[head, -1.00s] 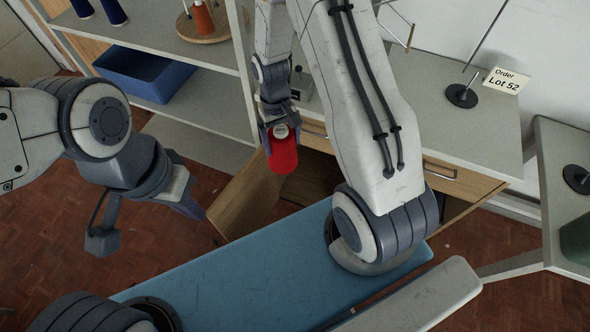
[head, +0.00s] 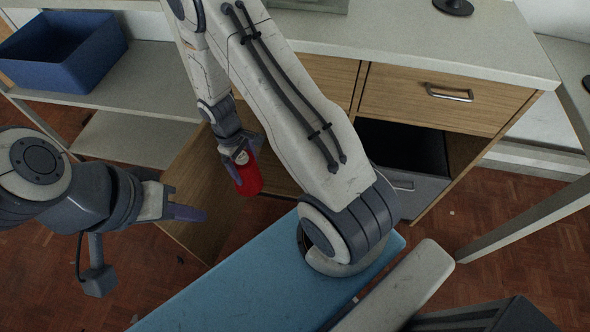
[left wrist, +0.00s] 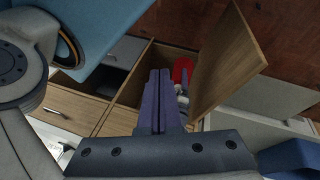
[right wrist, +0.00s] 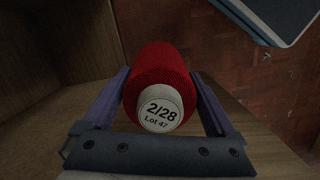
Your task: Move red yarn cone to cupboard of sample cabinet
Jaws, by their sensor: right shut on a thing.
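The red yarn cone (head: 247,178) is held in my right gripper (head: 240,152), in front of the sample cabinet by the open cupboard door (head: 207,192). In the right wrist view the cone (right wrist: 160,75) sits between both fingers, its pale end labelled "2/28 Lot 47" facing the camera. The cupboard's wooden inside (right wrist: 55,60) is at the left there. The left wrist view also shows the cone (left wrist: 182,70) beside the door (left wrist: 228,62). My right arm hides part of the cupboard opening.
The cabinet has a closed drawer (head: 440,95) and a dark open compartment with a grey front (head: 420,188) at right. A shelf unit (head: 150,85) with a blue bin (head: 65,50) stands at left. A table leg (head: 530,220) is at right.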

